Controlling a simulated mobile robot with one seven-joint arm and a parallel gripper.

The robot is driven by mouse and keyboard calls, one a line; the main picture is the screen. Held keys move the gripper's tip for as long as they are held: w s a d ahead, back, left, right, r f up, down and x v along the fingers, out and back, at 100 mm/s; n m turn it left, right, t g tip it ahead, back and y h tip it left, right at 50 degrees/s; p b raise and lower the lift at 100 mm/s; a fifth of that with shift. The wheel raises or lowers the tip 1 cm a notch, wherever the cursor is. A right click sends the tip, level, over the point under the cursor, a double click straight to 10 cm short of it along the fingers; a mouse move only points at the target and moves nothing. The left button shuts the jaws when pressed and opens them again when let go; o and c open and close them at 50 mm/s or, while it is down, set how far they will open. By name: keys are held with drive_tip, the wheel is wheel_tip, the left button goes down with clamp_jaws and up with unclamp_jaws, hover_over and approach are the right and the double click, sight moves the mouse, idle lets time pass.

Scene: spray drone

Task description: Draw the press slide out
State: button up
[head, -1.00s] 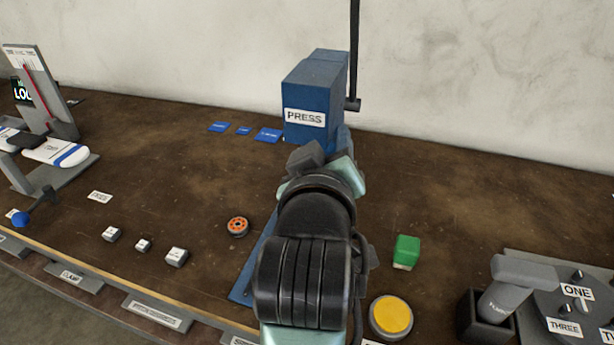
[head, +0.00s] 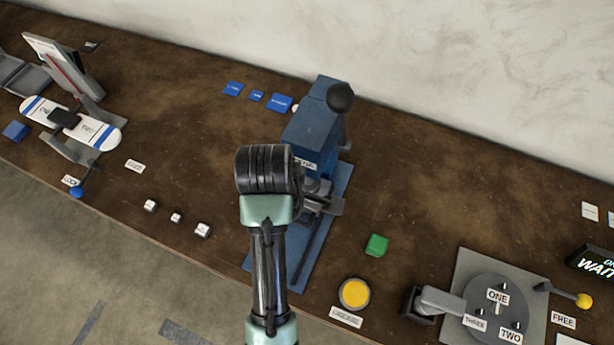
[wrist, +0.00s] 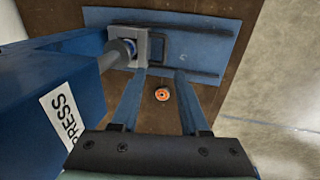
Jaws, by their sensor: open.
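The blue press (head: 312,130) stands on its blue base plate (head: 330,215) at the back of the bench; my wrist covers part of its front. In the wrist view the press body (wrist: 60,90) fills the left side. The grey slide (wrist: 141,50) sits under the ram on the base plate (wrist: 200,30), with a dark looped handle (wrist: 180,47) at its side. My gripper (wrist: 160,73) is open and empty, its fingertips apart close to the slide and handle. I cannot tell whether they touch. In the head view my wrist hides most of the gripper.
An orange round part (wrist: 162,94) lies on the bench, seen between my fingers. A green block (head: 377,245) and yellow button (head: 354,293) stand right of the press. Small white blocks (head: 176,218) lie left. The press lever's black knob (head: 340,97) stands high.

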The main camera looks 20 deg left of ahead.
sight(298, 223)
drive_tip(key=x, duration=0.8)
drive_tip(key=s+x, duration=0.1)
drive_tip(key=x, duration=0.3)
drive_tip(key=shift+f, duration=0.25)
clamp_jaws()
idle(1.1)
